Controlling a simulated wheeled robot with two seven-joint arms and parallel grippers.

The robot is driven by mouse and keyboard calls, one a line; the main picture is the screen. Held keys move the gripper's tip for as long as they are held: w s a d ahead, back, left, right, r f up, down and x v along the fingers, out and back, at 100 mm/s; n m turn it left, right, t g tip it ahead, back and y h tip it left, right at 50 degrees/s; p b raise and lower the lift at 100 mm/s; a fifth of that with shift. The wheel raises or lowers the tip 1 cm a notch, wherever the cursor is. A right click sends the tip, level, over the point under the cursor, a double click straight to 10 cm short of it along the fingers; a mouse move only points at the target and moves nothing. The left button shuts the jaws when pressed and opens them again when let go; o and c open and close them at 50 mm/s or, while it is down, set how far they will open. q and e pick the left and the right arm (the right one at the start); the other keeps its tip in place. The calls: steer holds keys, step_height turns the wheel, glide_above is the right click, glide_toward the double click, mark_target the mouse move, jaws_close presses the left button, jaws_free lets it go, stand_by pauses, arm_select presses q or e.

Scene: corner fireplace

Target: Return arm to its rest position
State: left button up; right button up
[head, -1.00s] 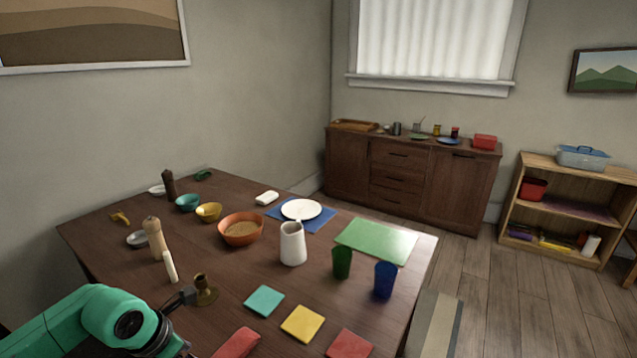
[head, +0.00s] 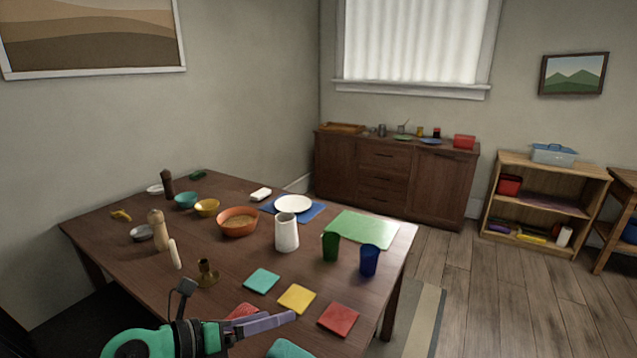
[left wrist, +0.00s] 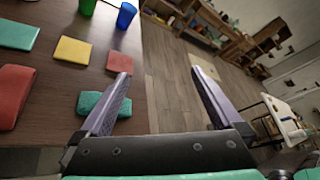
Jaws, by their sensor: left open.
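My left arm comes in at the bottom left of the head view, with a green link and a dark wrist. Its left gripper (head: 268,323) is over the near edge of the dark wooden table (head: 130,270). In the left wrist view the gripper's two purple-grey fingers (left wrist: 160,76) stand wide apart with nothing between them. Wooden floor shows through the gap. The left finger overlaps the view of a folded teal cloth (left wrist: 98,104) at the table edge. My right gripper is not in view.
Near the gripper are a red cloth (head: 243,311), a red coaster (head: 339,319), a yellow coaster (head: 297,298) and a brass candle holder (head: 206,275). A white jug (head: 287,233) and blue cup (head: 369,260) stand farther back.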

arm_select(q)
step_height(320, 180, up, 8)
steer(key=w+a+n+t, duration=0.2)
steer(key=w+n+t, duration=0.1)
steer(key=n+t, duration=0.6)
steer(key=w+a+n+t+y, duration=0.1)
steer(key=a+n+y, duration=0.6)
steer(key=n, duration=0.4)
steer(key=s+a+f+n+g+y, duration=0.3)
steer(key=a+f+n+g+y, duration=0.2)
steer(key=a+f+n+y, duration=0.45)
steer(key=s+d+f+n+g+h, duration=0.3)
steer(key=s+f+n+g, duration=0.15)
steer(key=s+f, duration=0.45)
steer(key=s+d+f+n+g+h, duration=0.25)
steer(key=s+f+g, duration=0.35)
steer(key=s+f, duration=0.3)
step_height(320, 180, down, 24)
steer(key=s+g, duration=0.1)
steer(key=s, duration=0.1)
steer(key=s+a+f, duration=0.1)
steer(key=s+f, duration=0.6)
steer(key=s, duration=0.1)
steer(key=s+a+f+g, duration=0.1)
steer(key=s+a+f, duration=0.1)
steer(key=s+f, duration=0.4)
steer(key=shift+s+a+f, duration=0.25)
steer(key=shift+s+f, duration=0.1)
steer(key=shift+s, duration=0.65)
